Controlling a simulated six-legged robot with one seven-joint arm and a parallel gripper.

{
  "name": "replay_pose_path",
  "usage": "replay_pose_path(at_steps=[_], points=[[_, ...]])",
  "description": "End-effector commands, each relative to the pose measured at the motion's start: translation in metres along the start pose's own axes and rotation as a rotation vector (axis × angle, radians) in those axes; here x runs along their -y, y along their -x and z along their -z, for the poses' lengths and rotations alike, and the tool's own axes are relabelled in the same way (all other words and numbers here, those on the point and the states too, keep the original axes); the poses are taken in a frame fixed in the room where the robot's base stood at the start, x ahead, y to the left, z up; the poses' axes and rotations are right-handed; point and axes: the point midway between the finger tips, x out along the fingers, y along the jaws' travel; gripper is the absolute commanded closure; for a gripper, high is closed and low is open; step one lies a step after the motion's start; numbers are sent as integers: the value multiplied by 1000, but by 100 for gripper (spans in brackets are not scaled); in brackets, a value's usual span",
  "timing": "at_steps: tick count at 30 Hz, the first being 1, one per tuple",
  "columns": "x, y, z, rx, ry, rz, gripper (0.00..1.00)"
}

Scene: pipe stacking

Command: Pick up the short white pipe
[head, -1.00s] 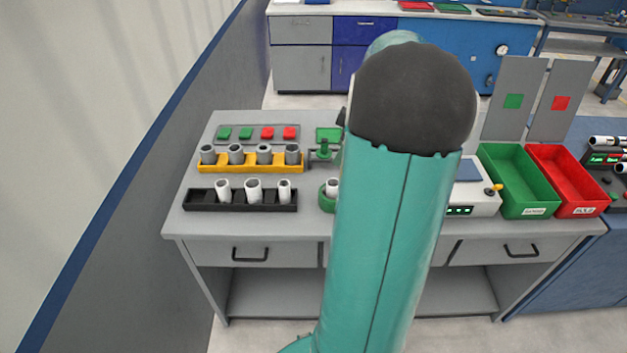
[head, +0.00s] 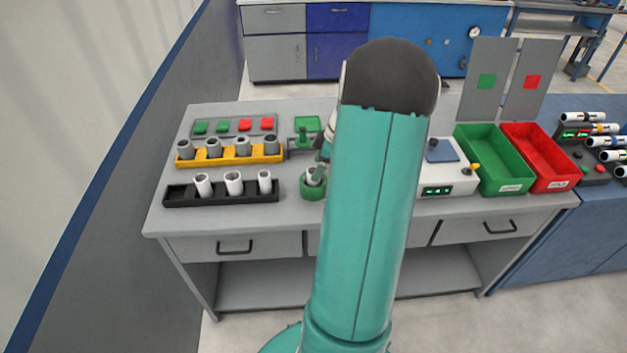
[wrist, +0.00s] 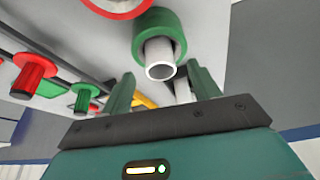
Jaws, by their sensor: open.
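A white pipe (head: 313,178) stands in a round green holder (head: 313,193) on the bench. In the wrist view, the pipe's open end (wrist: 160,68) sticks out of the green collar (wrist: 160,38). My gripper (wrist: 161,76) is open, with a green finger on each side of this pipe's end. I cannot tell whether they touch it. In the head view, a finger shows just above the holder, and my arm hides the rest. Three more white pipes stand in the black rack (head: 178,197) to the left. Which pipe is the short one is not certain.
Several grey pipes stand in the yellow rack (head: 186,158) behind the black rack. A green fixture (head: 305,134) stands behind the holder. A white device (head: 445,180), a green bin (head: 493,165) and a red bin (head: 540,160) are to the right.

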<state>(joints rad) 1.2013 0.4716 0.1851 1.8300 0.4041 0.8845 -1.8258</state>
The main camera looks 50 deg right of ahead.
Motion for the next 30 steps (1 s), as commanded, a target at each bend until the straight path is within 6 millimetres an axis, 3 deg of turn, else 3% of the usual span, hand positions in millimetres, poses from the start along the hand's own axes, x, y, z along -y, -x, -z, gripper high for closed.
replay_pose_path(at_steps=[5,13,20,23,30], points=[[1,-24,0,0,0,2,39],[1,-27,0,0,0,0,39],[0,-27,0,0,0,0,84],[0,-26,0,0,0,0,90],[0,-26,1,0,0,-1,90]])
